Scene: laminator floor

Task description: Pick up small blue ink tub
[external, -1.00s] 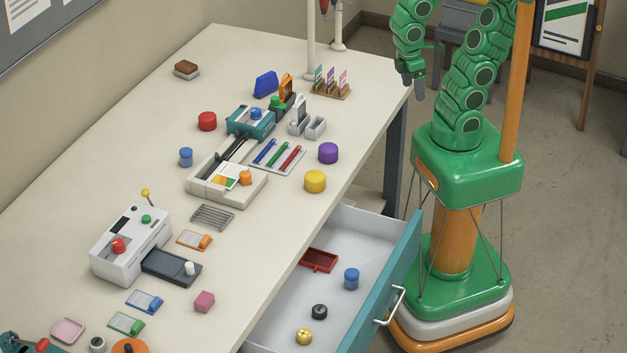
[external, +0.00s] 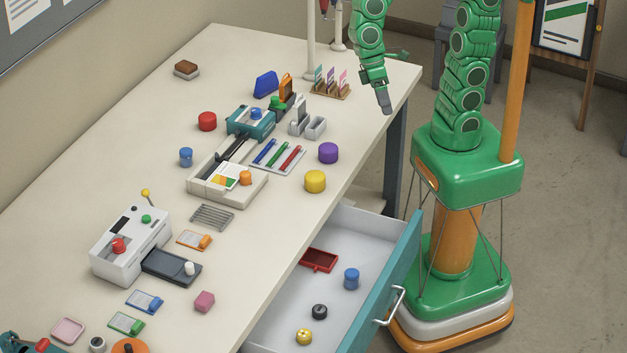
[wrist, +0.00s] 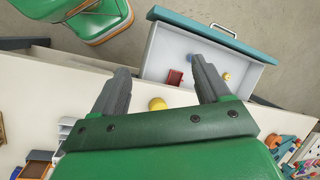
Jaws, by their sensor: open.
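Two small blue tubs show in the external view. One blue tub (external: 351,279) stands in the open drawer (external: 375,235), right of a small red tray (external: 319,260). The other blue tub (external: 186,157) stands on the table, left of the paper trimmer. I cannot tell from looks alone which is the ink tub named. My gripper (external: 385,106) hangs high near the table's right edge, apart from both. In the wrist view my gripper (wrist: 160,70) is open and empty. The drawer's blue tub (wrist: 190,57) shows there, partly hidden by a finger.
Yellow (external: 315,181), purple (external: 328,153) and red (external: 207,121) tubs stand on the table. The drawer also holds a black round item (external: 319,311) and a yellow one (external: 304,336). A white laminator (external: 130,245) stands at the left. The drawer has free floor around its contents.

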